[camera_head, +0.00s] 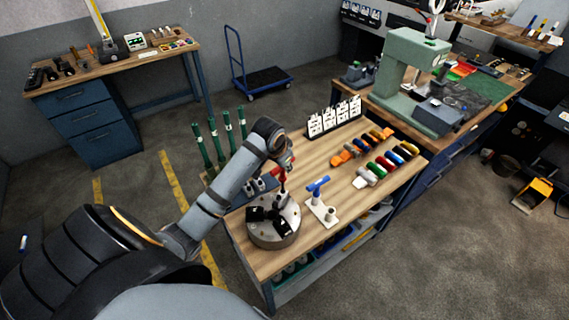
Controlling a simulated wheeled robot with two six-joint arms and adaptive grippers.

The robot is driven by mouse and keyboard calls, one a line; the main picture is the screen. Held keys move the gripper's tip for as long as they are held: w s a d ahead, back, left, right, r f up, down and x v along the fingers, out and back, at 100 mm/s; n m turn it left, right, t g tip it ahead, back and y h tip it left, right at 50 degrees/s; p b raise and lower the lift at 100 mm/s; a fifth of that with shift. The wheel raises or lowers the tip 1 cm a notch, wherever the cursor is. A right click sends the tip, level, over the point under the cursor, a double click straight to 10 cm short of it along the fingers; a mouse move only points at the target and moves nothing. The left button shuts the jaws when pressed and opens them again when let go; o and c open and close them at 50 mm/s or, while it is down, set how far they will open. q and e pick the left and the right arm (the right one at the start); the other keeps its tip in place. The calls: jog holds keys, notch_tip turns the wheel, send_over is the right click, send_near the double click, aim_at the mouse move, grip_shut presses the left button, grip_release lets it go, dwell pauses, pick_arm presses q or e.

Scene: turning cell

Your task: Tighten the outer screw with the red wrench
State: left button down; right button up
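A round grey chuck (286,235) with black jaws sits at the front left corner of the wooden bench. The red wrench (281,176) stands roughly upright over the far side of the chuck. My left gripper (287,162) is at the top of the red wrench, its fingers small and partly hidden by my wrist. I cannot tell whether they are closed on it. The outer screw is too small to make out, and whether the wrench tip sits in it is unclear. My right gripper is not in view.
A blue T-handled wrench (317,188) stands in a white holder (322,209) just right of the chuck. Coloured tools (384,165) lie in rows farther right. White cards (335,117) stand behind. Green posts (214,138) rise left of the bench. A green press (405,65) stands on the back bench.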

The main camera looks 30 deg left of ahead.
pick_arm(q)
jog(key=shift+f, duration=0.3)
dwell(0.5)
jog(key=m+h, duration=0.1)
jog(key=m, duration=0.1)
jog(key=shift+d+m, duration=0.1)
jog(key=shift+m, duration=0.3)
jog(key=shift+s, duration=0.1)
jog(key=m+h, duration=0.1)
jog(key=m, duration=0.1)
jog(key=m+h, duration=0.1)
jog(key=m, duration=0.2)
jog(key=shift+d+g, duration=0.2)
jog(key=shift+g, duration=0.2)
jog(key=shift+s+m, duration=0.1)
jog(key=shift+m, duration=0.2)
